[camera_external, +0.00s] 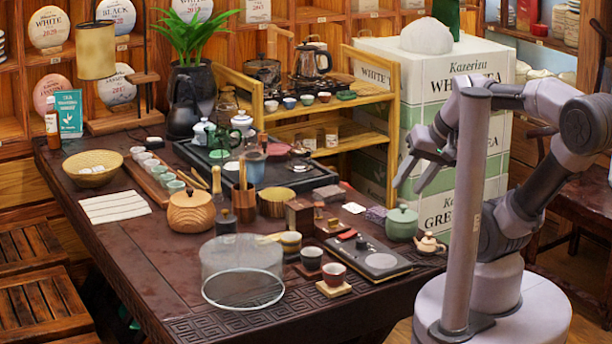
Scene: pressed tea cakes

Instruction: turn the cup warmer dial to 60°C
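The cup warmer (408,266) is a dark flat slab on the table's front right, with a round grey plate on its right half. A small dark knob (361,244), which looks like the dial, sits at its left end near a small red spot. The dial's setting and any markings are too small to read. My gripper (409,187) hangs in the air above and to the right of the cup warmer, near the tea boxes. Its two fingers point down-left, are apart, and hold nothing. It touches neither the dial nor the warmer.
A green lidded jar (402,223) and a small clay teapot (430,244) stand right of the warmer, below my gripper. A red cup (334,273) on a coaster and a wire mesh dome (242,270) stand to its left. Stacked tea boxes (470,80) rise behind my arm.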

